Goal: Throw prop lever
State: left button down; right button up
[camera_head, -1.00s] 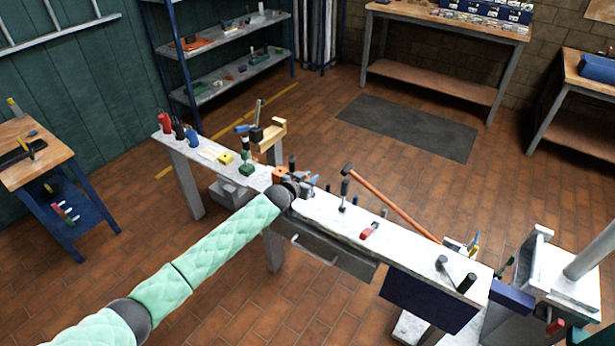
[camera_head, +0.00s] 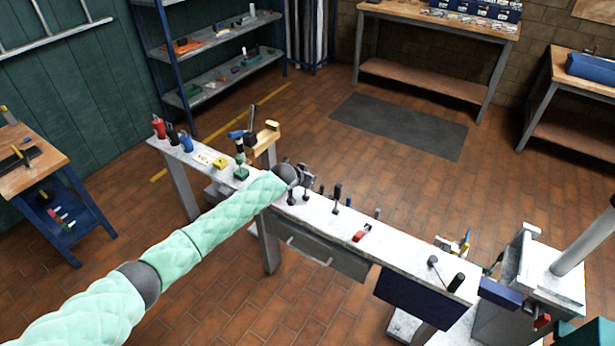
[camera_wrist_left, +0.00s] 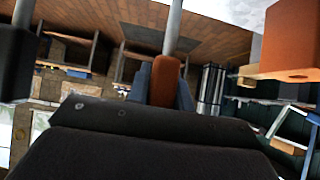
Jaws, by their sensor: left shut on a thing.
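My left gripper (camera_head: 306,176) is above the narrow pale bench (camera_head: 400,252), just left of its middle. In the left wrist view, its blue-grey fingers (camera_wrist_left: 164,92) are shut on an orange-brown handle (camera_wrist_left: 166,72). A grey rod (camera_wrist_left: 173,25) runs on from the handle, away from the gripper. I take this to be the prop lever. In the head view the gripper and wrist hide the handle. My right gripper is not in view.
An orange block with a hole (camera_wrist_left: 296,40) is close on the right in the wrist view. Upright tools (camera_head: 337,197) and a red item (camera_head: 361,233) stand on the bench near the gripper. A wooden clamp-like piece (camera_head: 264,140) stands behind. The floor beyond is open.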

pick_arm(q)
jog(key=shift+w+r, duration=0.1)
dwell(0.3)
jog(key=c, duration=1.4)
grip_release()
jog(key=shift+c, duration=0.2)
jog(key=shift+o, duration=1)
jog(key=shift+s+a+r, duration=0.1)
jog(key=shift+s+a, duration=0.1)
jog(key=shift+s, duration=0.15)
jog(key=b+v, duration=0.2)
jog(key=v, duration=0.5)
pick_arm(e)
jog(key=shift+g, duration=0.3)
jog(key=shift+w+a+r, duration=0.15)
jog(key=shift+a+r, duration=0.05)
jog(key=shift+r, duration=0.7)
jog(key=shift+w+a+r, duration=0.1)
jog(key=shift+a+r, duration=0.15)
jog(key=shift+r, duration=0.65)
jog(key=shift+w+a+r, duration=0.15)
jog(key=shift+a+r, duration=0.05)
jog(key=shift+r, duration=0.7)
pick_arm(q)
jog(key=shift+w+d, duration=0.1)
jog(key=shift+w, duration=0.05)
